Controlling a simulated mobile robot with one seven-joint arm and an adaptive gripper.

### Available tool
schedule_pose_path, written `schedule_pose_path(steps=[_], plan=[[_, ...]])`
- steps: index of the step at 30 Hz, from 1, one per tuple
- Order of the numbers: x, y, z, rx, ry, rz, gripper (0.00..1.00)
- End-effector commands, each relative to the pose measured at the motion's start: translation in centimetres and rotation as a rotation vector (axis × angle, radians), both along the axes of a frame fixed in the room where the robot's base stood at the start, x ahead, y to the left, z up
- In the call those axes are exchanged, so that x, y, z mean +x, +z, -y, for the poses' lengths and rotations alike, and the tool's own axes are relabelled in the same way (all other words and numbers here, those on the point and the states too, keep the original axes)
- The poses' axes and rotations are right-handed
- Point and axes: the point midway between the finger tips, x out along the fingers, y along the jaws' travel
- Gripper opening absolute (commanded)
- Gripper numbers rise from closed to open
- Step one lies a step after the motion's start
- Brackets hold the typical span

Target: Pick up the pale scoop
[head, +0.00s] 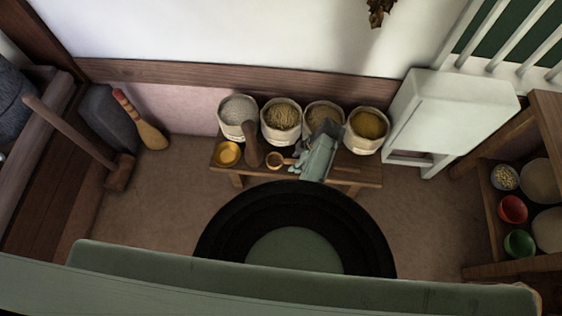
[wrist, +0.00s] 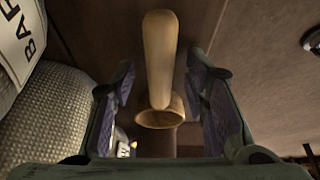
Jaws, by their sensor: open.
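The pale scoop (wrist: 160,58) is in the middle of the wrist view, with its handle toward the top and its round cup below. It lies between the two fingers of my open gripper (wrist: 160,85), with gaps on both sides. In the head view the small round end of the scoop (head: 275,160) shows on the low wooden bench (head: 312,178). My gripper (head: 294,162) is just to its right and hides part of it.
Several filled sacks, one a pale grain sack (head: 238,112), line the back of the bench. A yellow bowl (head: 228,153) and a dark wooden piece (head: 252,148) stand left of the scoop. A white cabinet (head: 440,110) is at right. A shelf at far right holds a red bowl (head: 513,208).

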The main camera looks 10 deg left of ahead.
Motion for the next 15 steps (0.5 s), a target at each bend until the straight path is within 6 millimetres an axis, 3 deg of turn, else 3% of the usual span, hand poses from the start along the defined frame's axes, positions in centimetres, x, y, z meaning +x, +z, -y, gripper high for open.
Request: schedule_pose_path(steps=[6,15], plan=[[-0.02,-0.22,0.02,0.000,-0.001,0.000,0.42],[-0.01,-0.17,0.00,0.000,0.000,0.000,0.22]])
